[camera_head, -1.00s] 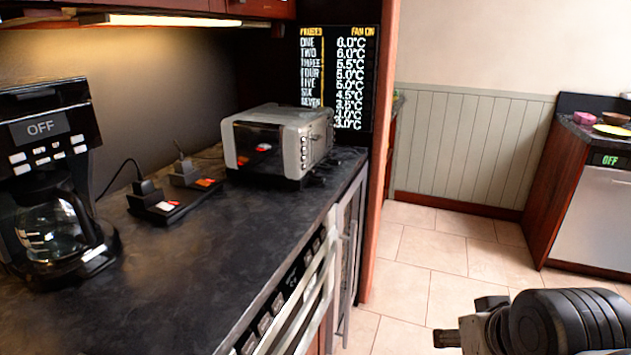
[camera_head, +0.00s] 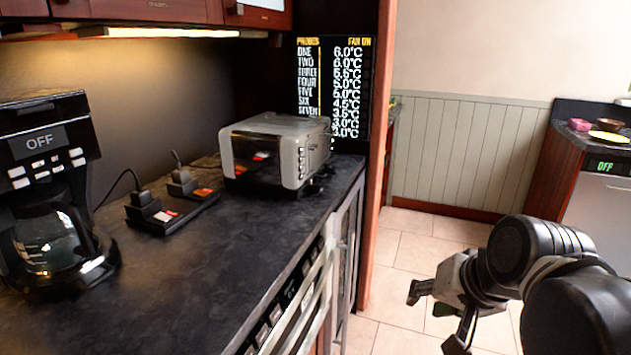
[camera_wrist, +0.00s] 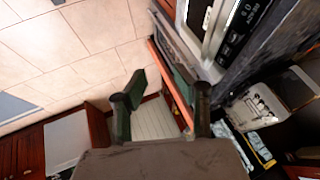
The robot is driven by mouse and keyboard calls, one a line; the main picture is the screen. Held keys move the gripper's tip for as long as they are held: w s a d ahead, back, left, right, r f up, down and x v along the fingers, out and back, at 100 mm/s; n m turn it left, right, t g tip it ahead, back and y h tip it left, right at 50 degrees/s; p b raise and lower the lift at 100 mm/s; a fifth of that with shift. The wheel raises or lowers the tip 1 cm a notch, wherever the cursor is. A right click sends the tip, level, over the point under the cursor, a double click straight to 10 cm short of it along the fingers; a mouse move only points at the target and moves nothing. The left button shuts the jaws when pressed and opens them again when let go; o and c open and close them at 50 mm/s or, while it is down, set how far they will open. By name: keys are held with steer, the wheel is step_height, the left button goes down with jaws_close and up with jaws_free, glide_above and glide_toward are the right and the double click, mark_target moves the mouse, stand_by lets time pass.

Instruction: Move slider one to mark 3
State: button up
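Two dark blocks with upright parts and red labels stand on the counter, a nearer one (camera_head: 152,213) and a farther one (camera_head: 190,188). They may be the sliders, but I cannot tell which is slider one, and no numbered marks are readable. My gripper (camera_head: 438,318) is at the lower right in the head view, over the floor, well to the right of the counter and apart from it. In the wrist view my gripper (camera_wrist: 158,82) has its two dark fingers spread with nothing between them.
A coffee maker (camera_head: 45,185) stands at the counter's left. A silver toaster oven (camera_head: 275,150) stands at its far end, before a temperature display (camera_head: 333,90). Oven handles (camera_head: 318,300) line the counter's front. Tiled floor (camera_head: 385,335) is open between the counter and a far cabinet.

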steer(key=w+a+r+m+y+p, duration=0.1)
steer(key=w+a+r+m+y, duration=0.15)
steer(key=w, duration=0.45)
steer(key=w+a+r+m+y+p, duration=0.1)
steer(key=w+a+r+m+y, duration=0.1)
steer(key=w+a+m, duration=0.3)
steer(key=m+y+p, duration=0.4)
steer(key=m+y, duration=0.6)
steer(key=m, duration=0.1)
glide_toward(309, 182)
steer(key=shift+g, duration=0.3)
steer(key=x, duration=0.5)
steer(key=w+x, duration=0.1)
steer(key=x, duration=0.2)
jaws_close()
